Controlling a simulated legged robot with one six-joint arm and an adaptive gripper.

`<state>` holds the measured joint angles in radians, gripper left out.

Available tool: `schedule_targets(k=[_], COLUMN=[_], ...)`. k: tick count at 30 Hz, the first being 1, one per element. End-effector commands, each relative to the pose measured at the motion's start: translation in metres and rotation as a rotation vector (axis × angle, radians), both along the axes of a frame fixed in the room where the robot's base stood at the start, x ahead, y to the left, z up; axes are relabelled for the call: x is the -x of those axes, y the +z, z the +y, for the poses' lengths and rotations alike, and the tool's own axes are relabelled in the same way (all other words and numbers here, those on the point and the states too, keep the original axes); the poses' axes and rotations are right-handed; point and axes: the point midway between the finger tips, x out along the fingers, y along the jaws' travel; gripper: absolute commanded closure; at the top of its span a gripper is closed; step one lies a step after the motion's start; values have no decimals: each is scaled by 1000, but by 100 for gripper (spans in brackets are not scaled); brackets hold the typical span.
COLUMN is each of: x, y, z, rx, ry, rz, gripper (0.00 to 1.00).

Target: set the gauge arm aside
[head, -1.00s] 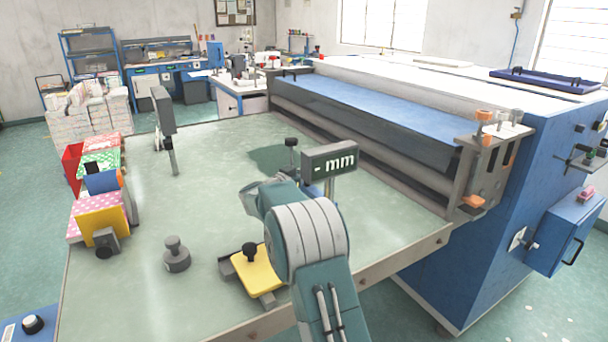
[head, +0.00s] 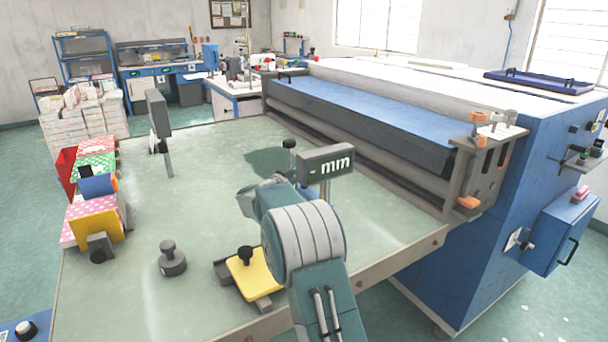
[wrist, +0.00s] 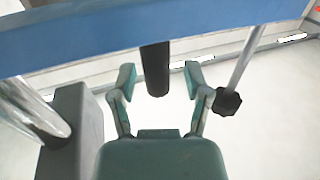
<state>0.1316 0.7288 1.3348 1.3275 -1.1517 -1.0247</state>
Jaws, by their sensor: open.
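In the wrist view, my gripper (wrist: 160,76) is open, its two teal fingers apart. A dark cylindrical handle (wrist: 155,70) stands between the fingertips, with gaps showing on both sides, below a blue bar (wrist: 160,32) that crosses the top. I take this bar to be the gauge arm. My arm hides the gripper there.
The pale green table (head: 200,215) holds a dark knobbed weight (head: 172,262) and a yellow plate with a black knob (head: 250,280). A blue roller machine (head: 530,200) stands along the right. The table's middle left is clear.

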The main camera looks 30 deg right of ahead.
Motion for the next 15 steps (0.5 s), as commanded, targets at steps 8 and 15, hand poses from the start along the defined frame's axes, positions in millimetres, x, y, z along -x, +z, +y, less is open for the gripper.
schedule_targets(k=[8,15], x=[7,24], y=[0,-1], z=[23,71], rx=[-1,-1], ry=[2,3], rz=[0,1], gripper=[38,38])
